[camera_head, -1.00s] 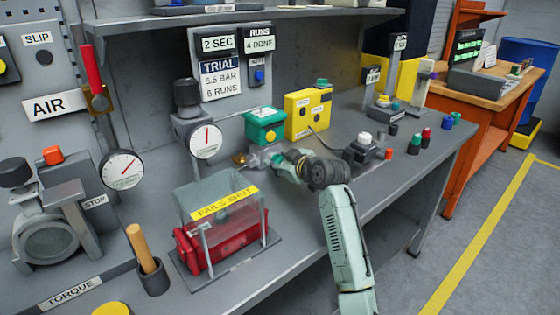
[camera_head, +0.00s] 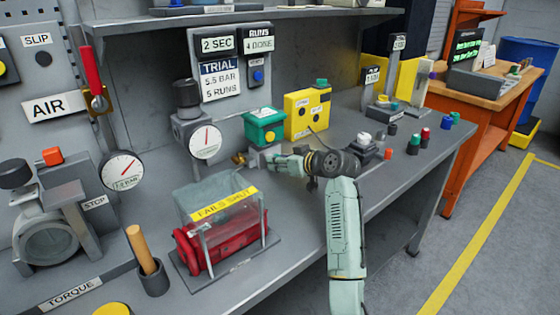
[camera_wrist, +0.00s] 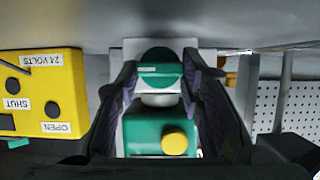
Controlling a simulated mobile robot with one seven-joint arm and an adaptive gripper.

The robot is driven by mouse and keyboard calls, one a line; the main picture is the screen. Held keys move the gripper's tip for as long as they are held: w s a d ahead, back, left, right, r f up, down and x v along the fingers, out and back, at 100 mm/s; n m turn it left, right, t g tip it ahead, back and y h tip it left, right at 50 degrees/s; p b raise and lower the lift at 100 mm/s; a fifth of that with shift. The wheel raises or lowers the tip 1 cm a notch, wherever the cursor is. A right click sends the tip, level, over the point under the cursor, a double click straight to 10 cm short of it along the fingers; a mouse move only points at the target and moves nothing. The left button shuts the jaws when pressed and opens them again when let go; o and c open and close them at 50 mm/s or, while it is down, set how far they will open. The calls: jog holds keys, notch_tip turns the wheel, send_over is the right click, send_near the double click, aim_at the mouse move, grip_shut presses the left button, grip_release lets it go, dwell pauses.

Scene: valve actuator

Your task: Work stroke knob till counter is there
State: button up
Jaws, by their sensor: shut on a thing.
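My gripper (camera_wrist: 162,90) has its dark fingers on either side of a round green knob (camera_wrist: 161,72) and is shut on it. In the head view my gripper (camera_head: 258,160) is at the front of the valve unit, below a green box (camera_head: 265,127) with a yellow button. That box also shows in the wrist view (camera_wrist: 140,140). In the head view the knob is hidden by my gripper. The counter sign (camera_head: 258,39) appears to read "RUNS 4 DONE". The trial card (camera_head: 220,80) reads 5.5 BAR and a run number that is blurred, perhaps 5 or 6.
A yellow box (camera_head: 307,112) stands right of the green box. A clear guard (camera_head: 222,210) marked "FAILS SHUT" covers a red actuator (camera_head: 195,245) in front. A dial gauge (camera_head: 205,141) is close on the left. Several small knobs and parts sit on the bench to the right.

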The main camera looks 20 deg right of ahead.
jog(key=o, duration=0.9)
jog(key=shift+s, duration=0.1)
jog(key=v, duration=1.2)
